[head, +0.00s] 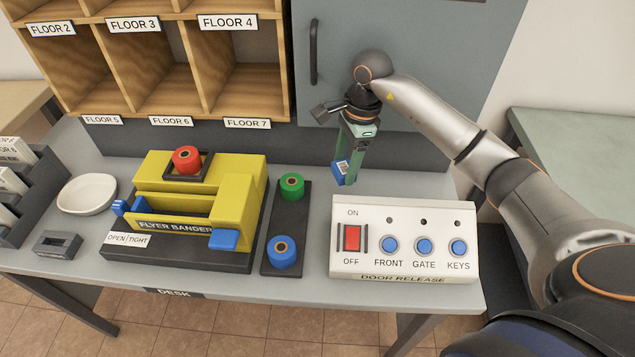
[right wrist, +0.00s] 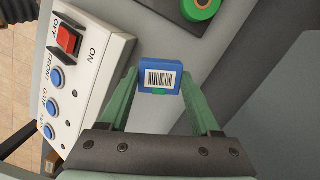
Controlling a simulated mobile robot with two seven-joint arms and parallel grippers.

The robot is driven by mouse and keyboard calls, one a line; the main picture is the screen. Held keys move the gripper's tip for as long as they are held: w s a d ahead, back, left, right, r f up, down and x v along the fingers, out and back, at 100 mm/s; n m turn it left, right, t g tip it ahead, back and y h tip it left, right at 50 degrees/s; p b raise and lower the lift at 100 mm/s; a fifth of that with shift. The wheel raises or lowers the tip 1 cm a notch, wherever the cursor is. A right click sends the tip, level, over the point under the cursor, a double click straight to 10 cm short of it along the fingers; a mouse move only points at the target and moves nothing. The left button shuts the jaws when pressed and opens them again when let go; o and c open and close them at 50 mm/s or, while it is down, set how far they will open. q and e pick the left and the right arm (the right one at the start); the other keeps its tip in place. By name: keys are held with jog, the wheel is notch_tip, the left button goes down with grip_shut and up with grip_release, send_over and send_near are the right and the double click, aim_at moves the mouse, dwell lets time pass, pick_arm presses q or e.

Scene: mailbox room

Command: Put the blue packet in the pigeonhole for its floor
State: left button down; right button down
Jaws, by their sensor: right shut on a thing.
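The blue packet (head: 341,173) is small and box-like, with a white barcode label that faces the camera in the right wrist view (right wrist: 160,78). No floor mark on it is readable. My right gripper (head: 350,162) points down and is shut on the packet, holding it above the desk behind the door release box. Its green fingers also show in the right wrist view (right wrist: 163,92). The wooden pigeonholes (head: 155,90) stand at the back left, with labels reading FLOOR 2 to FLOOR 7. The visible lower compartments look empty. My left gripper is not in view.
A yellow flyer bander (head: 240,205) sits mid-desk. Beside it a dark strip (head: 289,223) holds green and blue rolls. The door release box (head: 405,215) is at the right. A white bowl (head: 87,194) is at left. A grey cabinet (head: 400,60) stands behind the gripper.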

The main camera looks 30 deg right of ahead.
notch_tip(320, 180, down, 9)
jog(key=shift+r, duration=0.15)
dwell(0.4)
jog(key=shift+f+b, duration=0.25)
jog(key=shift+b, duration=0.05)
jog(key=shift+c, duration=0.5)
grip_release()
jog(key=shift+r, duration=0.1)
